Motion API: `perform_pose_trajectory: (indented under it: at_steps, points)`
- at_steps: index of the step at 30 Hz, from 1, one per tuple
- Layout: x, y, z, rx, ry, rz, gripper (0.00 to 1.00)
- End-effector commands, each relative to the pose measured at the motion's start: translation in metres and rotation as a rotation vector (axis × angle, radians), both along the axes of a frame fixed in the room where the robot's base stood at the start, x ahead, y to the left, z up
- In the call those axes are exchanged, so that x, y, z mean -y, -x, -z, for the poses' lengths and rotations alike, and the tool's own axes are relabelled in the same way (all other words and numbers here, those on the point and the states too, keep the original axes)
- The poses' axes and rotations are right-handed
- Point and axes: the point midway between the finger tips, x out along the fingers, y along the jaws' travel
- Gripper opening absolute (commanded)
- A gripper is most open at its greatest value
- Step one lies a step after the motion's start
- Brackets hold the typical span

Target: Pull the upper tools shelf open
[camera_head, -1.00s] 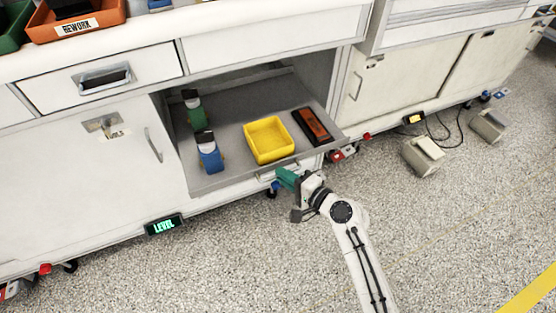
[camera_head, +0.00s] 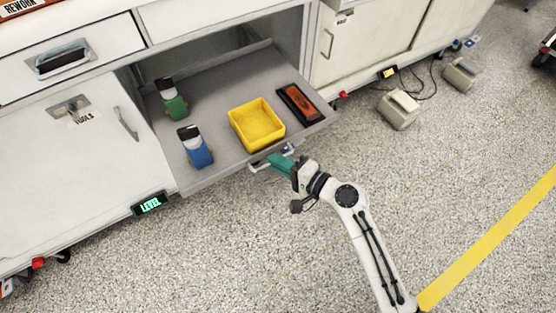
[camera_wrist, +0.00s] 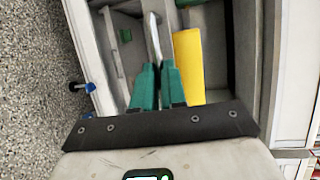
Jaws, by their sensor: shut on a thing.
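The upper tools shelf (camera_head: 222,160) is a grey pull-out tray standing out from the white cabinet. A yellow bin (camera_head: 256,125), a black and orange case (camera_head: 299,103), a blue item (camera_head: 196,150) and a green item (camera_head: 173,100) sit on it. Its bar handle (camera_head: 257,166) runs along the front edge. My gripper (camera_head: 277,161), with green fingers, is shut on that handle. In the wrist view, the green fingers (camera_wrist: 158,85) close around the pale handle bar (camera_wrist: 152,38), with the yellow bin (camera_wrist: 188,65) just beyond.
Grey boxes (camera_head: 398,109) and cables lie on the floor at right. The speckled floor before the shelf is clear.

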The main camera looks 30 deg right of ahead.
Motion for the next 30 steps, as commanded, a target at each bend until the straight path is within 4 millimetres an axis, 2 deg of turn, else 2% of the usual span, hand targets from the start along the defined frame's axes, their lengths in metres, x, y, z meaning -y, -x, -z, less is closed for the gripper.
perform_pose_trajectory:
  at_steps: [3,4,12,19,22,30]
  points:
    - [0.0,0.001,0.002,-0.004,0.001,0.001,0.0]
    - [0.0,0.001,0.002,-0.004,0.001,0.001,0.12]
    - [0.0,0.0,0.001,-0.002,0.001,0.001,0.36]
    - [0.001,0.001,0.0,-0.001,0.001,0.001,0.36]
    - [0.003,0.007,0.0,-0.002,0.0,0.002,0.36]
    - [0.021,0.05,-0.009,-0.004,0.0,0.003,0.36]
